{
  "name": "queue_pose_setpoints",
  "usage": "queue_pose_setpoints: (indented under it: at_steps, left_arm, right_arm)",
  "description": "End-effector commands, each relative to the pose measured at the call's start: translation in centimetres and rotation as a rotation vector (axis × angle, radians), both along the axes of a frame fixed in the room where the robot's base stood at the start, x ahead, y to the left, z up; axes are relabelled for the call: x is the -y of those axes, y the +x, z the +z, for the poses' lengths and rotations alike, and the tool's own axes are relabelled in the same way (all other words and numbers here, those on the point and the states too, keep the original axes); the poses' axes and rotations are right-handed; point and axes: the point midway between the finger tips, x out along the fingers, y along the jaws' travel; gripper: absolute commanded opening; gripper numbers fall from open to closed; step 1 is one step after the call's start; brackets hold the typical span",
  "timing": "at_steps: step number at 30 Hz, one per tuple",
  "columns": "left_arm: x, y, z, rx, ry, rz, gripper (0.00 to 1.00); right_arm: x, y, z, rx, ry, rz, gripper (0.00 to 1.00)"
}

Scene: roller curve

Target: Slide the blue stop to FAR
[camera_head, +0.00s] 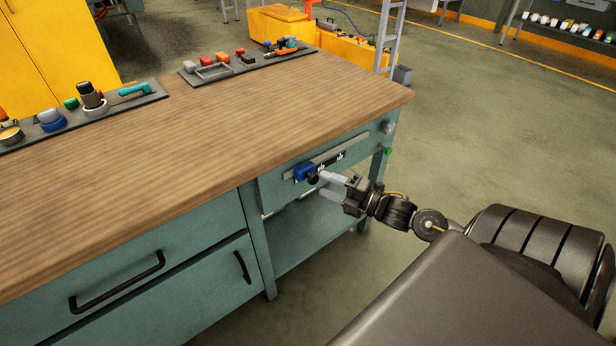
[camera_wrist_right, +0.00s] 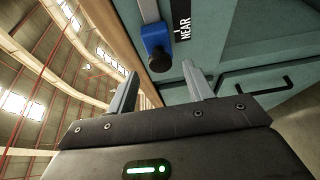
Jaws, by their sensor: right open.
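The blue stop (camera_head: 304,171) sits on a metal rail (camera_head: 340,153) on the front of the workbench, toward the rail's left end. It has a dark knob (camera_head: 313,179) facing out. In the right wrist view the blue stop (camera_wrist_right: 156,40) is beside the NEAR label (camera_wrist_right: 184,22). My right gripper (camera_head: 326,184) is open, its fingers pointing at the stop. In the right wrist view the dark knob (camera_wrist_right: 160,62) shows just beyond and between the open fingertips, and I cannot tell whether they touch it. The FAR label is not readable. My left gripper is not in view.
The wooden benchtop (camera_head: 190,140) holds tool trays (camera_head: 250,62) at its back. A grey knob (camera_head: 388,127) and a green button (camera_head: 387,150) are at the bench's right end. Drawer handles (camera_head: 118,283) stick out at lower left. Floor to the right is clear.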

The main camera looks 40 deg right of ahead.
Motion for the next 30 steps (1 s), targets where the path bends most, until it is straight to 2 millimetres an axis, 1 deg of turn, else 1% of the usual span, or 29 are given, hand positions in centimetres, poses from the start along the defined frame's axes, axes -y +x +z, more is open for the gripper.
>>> queue_pose_setpoints:
  at_steps: [1,3,6,10,15,23,26,30]
  left_arm:
    - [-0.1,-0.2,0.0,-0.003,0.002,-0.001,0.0]
    - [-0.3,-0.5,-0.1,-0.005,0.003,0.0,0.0]
    - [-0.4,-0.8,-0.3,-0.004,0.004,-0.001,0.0]
    - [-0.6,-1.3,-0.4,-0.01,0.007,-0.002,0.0]
    - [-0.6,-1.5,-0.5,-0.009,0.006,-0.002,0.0]
    - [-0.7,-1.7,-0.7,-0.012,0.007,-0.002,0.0]
    - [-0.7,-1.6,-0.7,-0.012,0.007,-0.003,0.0]
    - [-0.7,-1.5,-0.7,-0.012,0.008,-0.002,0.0]
  right_arm:
    - [-0.4,1.1,0.2,0.004,0.001,0.0,0.52]
    - [-0.8,2.3,0.2,0.004,0.001,-0.001,0.52]
    - [-1.5,3.9,0.2,0.003,0.001,-0.001,0.52]
    - [-2.0,5.4,0.1,0.0,0.001,-0.002,0.52]
    - [-2.4,6.3,0.0,0.0,0.0,0.0,0.52]
    - [-2.5,6.4,0.0,-0.001,0.0,-0.001,0.52]
    - [-2.5,6.4,0.0,-0.001,0.0,-0.001,0.41]
    - [-2.5,6.4,0.0,-0.001,0.0,-0.001,0.23]
